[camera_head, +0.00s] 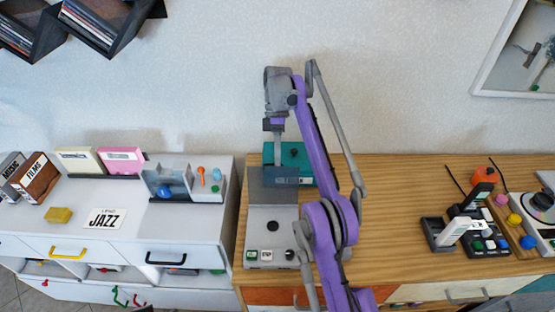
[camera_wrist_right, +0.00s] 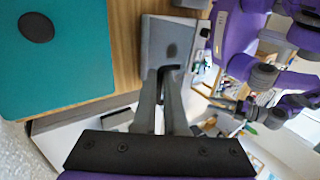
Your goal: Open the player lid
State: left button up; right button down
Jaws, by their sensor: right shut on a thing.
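The light grey player (camera_head: 270,222) stands at the left end of the wooden cabinet top, with a green button, a white button and a dark round knob at its front. Its darker grey lid (camera_head: 268,190) is at the back part of the player, below my right gripper (camera_head: 278,163). In the right wrist view the two fingers (camera_wrist_right: 172,78) are closed together on a small dark handle (camera_wrist_right: 172,68) at the edge of a grey panel (camera_wrist_right: 168,40). How far the lid is tilted is hard to tell. My left gripper is out of view.
A teal box (camera_head: 298,153) with a dark round spot stands right behind the player; it is close in the wrist view too (camera_wrist_right: 60,70). Left is a white cabinet with disc cases (camera_head: 120,160) and a JAZZ sign (camera_head: 105,218). A black control panel (camera_head: 488,240) stands at right.

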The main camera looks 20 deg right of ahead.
jog(key=c, duration=1)
grip_release()
jog(key=shift+a, duration=0.1)
jog(key=shift+o, duration=0.2)
jog(key=shift+r, duration=0.1)
